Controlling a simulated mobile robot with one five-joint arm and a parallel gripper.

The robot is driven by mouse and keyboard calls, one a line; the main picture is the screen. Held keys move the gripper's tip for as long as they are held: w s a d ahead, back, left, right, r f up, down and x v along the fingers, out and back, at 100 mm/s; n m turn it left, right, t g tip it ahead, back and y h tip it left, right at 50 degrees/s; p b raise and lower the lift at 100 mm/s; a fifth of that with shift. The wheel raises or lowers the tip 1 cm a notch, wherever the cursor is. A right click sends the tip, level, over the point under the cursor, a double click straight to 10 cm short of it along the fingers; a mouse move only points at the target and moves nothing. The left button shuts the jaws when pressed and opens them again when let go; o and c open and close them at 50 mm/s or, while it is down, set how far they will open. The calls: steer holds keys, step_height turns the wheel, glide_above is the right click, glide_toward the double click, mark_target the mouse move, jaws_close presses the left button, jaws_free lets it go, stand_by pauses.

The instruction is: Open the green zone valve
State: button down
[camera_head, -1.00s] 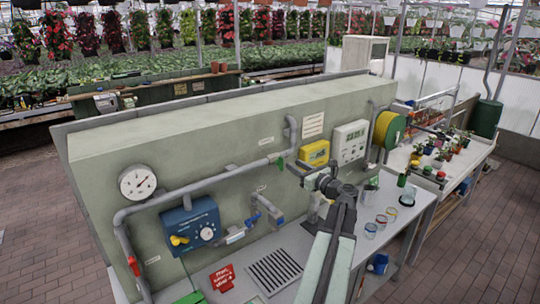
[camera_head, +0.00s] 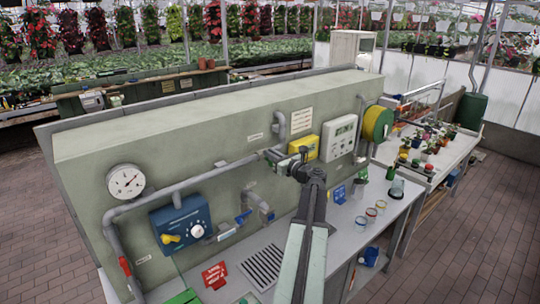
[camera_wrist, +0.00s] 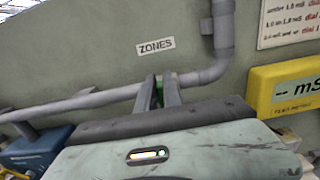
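The green zone valve's handle (camera_wrist: 158,92) shows as a sliver of green between my two fingers in the wrist view, on the grey pipe below the ZONES label (camera_wrist: 156,46). My gripper (camera_head: 270,155) is at that pipe in the head view, and hides most of the valve there. In the wrist view my gripper (camera_wrist: 162,92) has one finger on each side of the green handle, with a narrow gap. I cannot tell whether the fingers press on it.
A yellow meter (camera_head: 305,148) and a white controller (camera_head: 341,136) are on the wall close to the right of my gripper. A blue box with a yellow knob (camera_head: 181,222) and a gauge (camera_head: 125,181) are left. Jars (camera_head: 371,211) stand on the bench.

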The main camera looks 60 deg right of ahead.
mark_target(260, 156)
steer(key=shift+a, duration=0.1)
steer(key=shift+n, duration=0.4)
steer(key=n, duration=0.2)
steer(key=a+n, duration=0.1)
steer(key=n, duration=0.2)
steer(key=f+n+b, duration=0.1)
steer(key=n, duration=0.2)
steer(key=shift+w+a, duration=0.3)
steer(key=shift+a, duration=0.1)
steer(key=n, duration=0.3)
steer(key=f+n, duration=0.1)
steer(key=shift+w+a+n+b, duration=0.1)
steer(key=shift+a+n+b, duration=0.2)
steer(key=shift+b, duration=0.1)
steer(key=shift+f+n+b, duration=0.2)
steer(key=shift+n+b, duration=0.05)
steer(key=shift+n, duration=0.9)
steer(key=shift+f+n+b, duration=0.2)
steer(key=shift+n+b, duration=0.05)
steer(key=shift+n, duration=0.9)
